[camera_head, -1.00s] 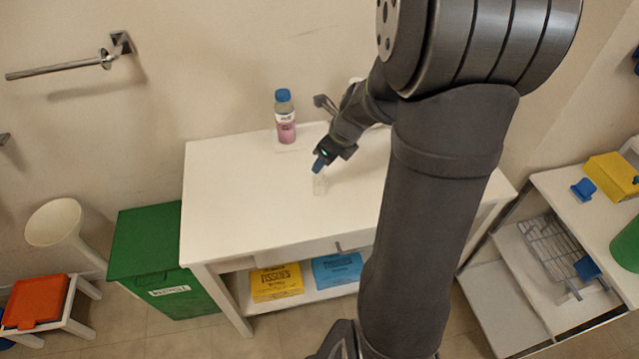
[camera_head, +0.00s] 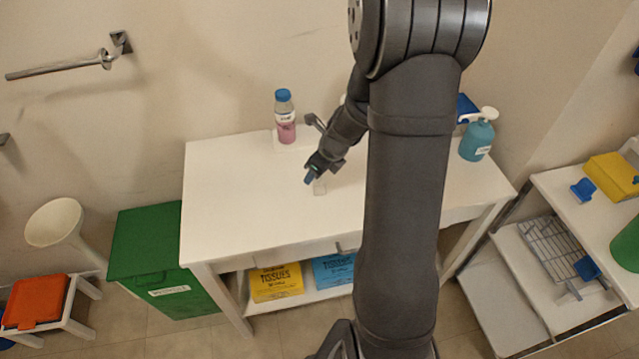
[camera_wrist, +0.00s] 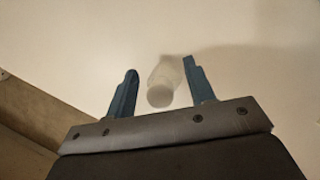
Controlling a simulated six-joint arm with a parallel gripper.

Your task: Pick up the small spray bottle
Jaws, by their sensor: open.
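The small spray bottle (camera_head: 319,188) is pale and clear and stands on the white table (camera_head: 235,200). In the wrist view my gripper (camera_wrist: 158,85) has two blue fingers spread apart with nothing clamped. I cannot tell how far the fingertips are above the table.
A pink bottle with a blue cap (camera_head: 285,118) stands at the table's back. A teal pump bottle (camera_head: 477,138) stands at the right end. Yellow (camera_head: 275,282) and blue (camera_head: 333,270) tissue boxes lie on the shelf below. The table's left half is clear.

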